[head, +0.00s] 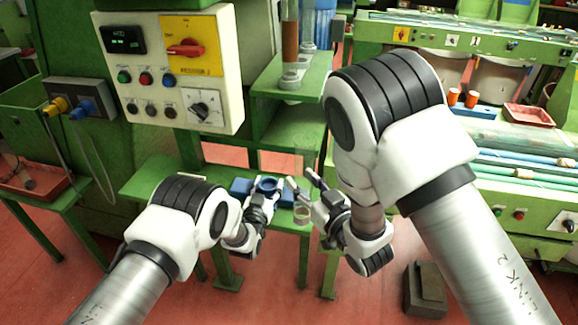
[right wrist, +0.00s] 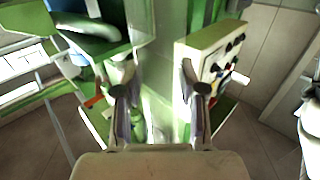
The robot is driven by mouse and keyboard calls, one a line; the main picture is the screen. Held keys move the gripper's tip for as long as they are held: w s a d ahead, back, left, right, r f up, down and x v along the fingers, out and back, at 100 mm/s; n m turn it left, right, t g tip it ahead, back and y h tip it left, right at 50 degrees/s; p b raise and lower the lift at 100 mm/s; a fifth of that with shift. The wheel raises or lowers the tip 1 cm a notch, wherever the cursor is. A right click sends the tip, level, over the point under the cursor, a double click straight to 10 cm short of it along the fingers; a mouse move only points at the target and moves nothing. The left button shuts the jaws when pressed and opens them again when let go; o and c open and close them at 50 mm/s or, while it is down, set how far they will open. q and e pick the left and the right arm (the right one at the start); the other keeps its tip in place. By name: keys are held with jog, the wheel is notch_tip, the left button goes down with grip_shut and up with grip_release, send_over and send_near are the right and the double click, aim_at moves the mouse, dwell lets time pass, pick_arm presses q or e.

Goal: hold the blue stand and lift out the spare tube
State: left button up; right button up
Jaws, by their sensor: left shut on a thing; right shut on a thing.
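The blue stand (head: 240,186) is on a low green bench in the head view, with a round blue ring at its middle. My left gripper (head: 262,200) is shut on the stand from the near side and hides part of it. My right gripper (head: 303,183) is just right of the stand, its fingers either side of a clear, faint tube (head: 302,213). The tube's round lower end shows beside the stand's right end and looks apart from it. In the right wrist view, the fingers (right wrist: 163,92) stand apart around a see-through shape; the tube's edges are hard to make out.
A control box (head: 185,75) with a yellow switch panel stands behind the bench at left. A dark block (head: 426,290) lies on the red floor at right.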

jog(key=shift+s+d, duration=0.15)
jog(key=shift+s, duration=0.15)
pick_arm(q)
jog(key=o, duration=1.5)
jog(key=shift+c, duration=0.2)
jog(key=shift+s, duration=0.1)
